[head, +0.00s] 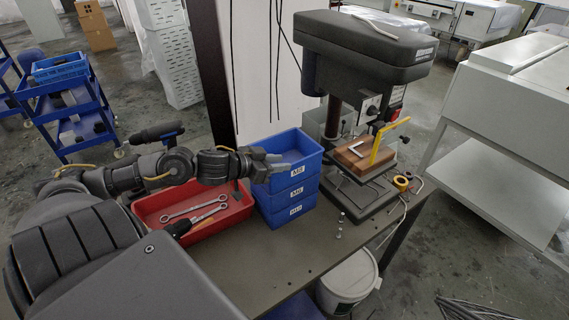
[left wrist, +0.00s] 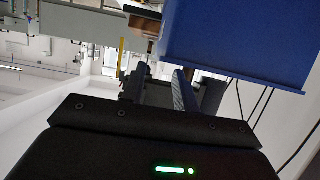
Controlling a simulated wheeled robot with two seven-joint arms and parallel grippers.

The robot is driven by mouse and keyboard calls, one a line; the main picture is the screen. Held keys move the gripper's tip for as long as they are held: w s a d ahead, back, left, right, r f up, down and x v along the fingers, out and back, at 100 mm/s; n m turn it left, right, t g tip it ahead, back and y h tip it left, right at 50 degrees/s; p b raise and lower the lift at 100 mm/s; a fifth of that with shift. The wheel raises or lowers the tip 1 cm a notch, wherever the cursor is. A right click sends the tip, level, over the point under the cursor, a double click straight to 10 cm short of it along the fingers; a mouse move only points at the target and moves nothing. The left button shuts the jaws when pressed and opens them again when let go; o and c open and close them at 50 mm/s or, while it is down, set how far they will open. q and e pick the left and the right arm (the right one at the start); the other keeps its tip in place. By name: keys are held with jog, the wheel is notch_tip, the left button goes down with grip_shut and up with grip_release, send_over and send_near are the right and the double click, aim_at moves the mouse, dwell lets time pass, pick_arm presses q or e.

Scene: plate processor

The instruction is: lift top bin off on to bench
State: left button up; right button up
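Three blue bins with white labels stand stacked on the bench (head: 335,235). The top bin (head: 297,173) is upright on the middle bin (head: 292,193), with the bottom bin (head: 290,213) below. My left gripper (head: 283,161) is at the top bin's left side, its fingertips near the upper rim. In the left wrist view the two fingers (left wrist: 160,82) are apart with a gap between them, and the blue bin wall (left wrist: 240,40) fills the upper right. I see nothing held; whether a finger touches the bin is unclear. My right gripper is not in view.
A red tray (head: 232,212) with wrenches (head: 198,209) sits left of the stack, under my left arm. A drill press (head: 365,60) with a wood block (head: 358,155) stands to the right. Small bolts (head: 340,222) stand on the bench front, which is otherwise mostly clear.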

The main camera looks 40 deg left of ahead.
aim_at(294, 163)
pick_arm(q)
jog(key=shift+w, duration=0.2)
jog(key=p+x, duration=0.1)
jog(key=x, duration=0.3)
jog(key=shift+d, duration=0.15)
jog(key=shift+w+d+f+p, duration=0.1)
jog(key=shift+w+f+p, duration=0.15)
jog(key=shift+w+p, duration=0.05)
grip_shut()
